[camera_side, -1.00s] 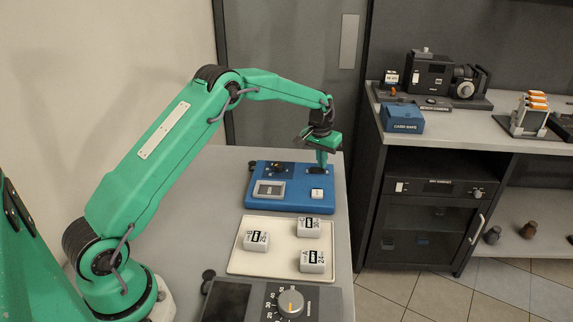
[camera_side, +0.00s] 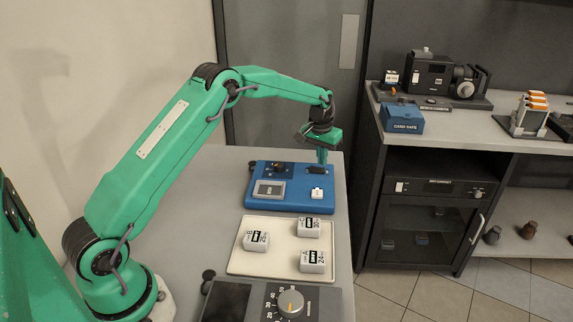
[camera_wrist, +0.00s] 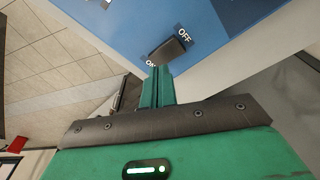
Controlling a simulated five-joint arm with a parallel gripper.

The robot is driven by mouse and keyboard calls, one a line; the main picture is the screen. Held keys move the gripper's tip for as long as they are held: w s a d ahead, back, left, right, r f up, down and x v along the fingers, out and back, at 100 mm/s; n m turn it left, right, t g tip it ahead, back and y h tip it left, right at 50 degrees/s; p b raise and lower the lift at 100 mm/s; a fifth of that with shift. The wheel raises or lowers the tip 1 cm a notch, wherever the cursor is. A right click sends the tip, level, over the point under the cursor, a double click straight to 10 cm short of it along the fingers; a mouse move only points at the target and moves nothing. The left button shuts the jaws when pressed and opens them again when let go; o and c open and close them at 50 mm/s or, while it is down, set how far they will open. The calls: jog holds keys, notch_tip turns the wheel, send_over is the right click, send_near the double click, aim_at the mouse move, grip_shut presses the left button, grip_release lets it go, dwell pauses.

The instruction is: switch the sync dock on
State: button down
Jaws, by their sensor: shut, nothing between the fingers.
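The sync dock is the blue box (camera_side: 262,200) at the far end of the grey table. It has a grey screen, a small white block and a black rocker switch (camera_side: 317,171) near its far right corner. In the wrist view the switch (camera_wrist: 168,51) lies between the labels OFF and ON on the blue panel (camera_wrist: 130,22). My gripper (camera_side: 322,161) is shut and empty, pointing down by the switch. In the wrist view its fingertips (camera_wrist: 160,71) are at the ON end. I cannot tell whether they touch the switch or which way it is tilted.
A cream tray (camera_side: 238,268) with three labelled white blocks lies nearer than the dock. A grey dial unit (camera_side: 328,303) sits at the front of the table. A dark cabinet (camera_side: 428,215) and shelf stand to the right, across a gap.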

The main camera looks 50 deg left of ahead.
aim_at(321, 170)
notch_tip(321, 170, up, 5)
jog(key=shift+r, duration=0.2)
dwell(0.6)
jog(key=shift+r, duration=0.1)
jog(key=s+d+r+m+t, duration=0.1)
jog(key=s+d+r, duration=0.2)
jog(key=s+r, duration=0.55)
jog(key=s+d+r+m+t, duration=0.1)
jog(key=s+d+r, duration=0.3)
jog(key=s+r, duration=0.5)
jog(key=s+d+f+t, duration=0.1)
jog(key=s+f, duration=0.1)
jog(key=s, duration=0.9)
jog(key=s+d+f+m, duration=0.1)
jog(key=s+d+f, duration=0.1)
jog(key=s, duration=0.9)
jog(key=shift+s+f+t, duration=0.25)
jog(key=shift+s+t, duration=0.05)
jog(key=shift+t, duration=0.1)
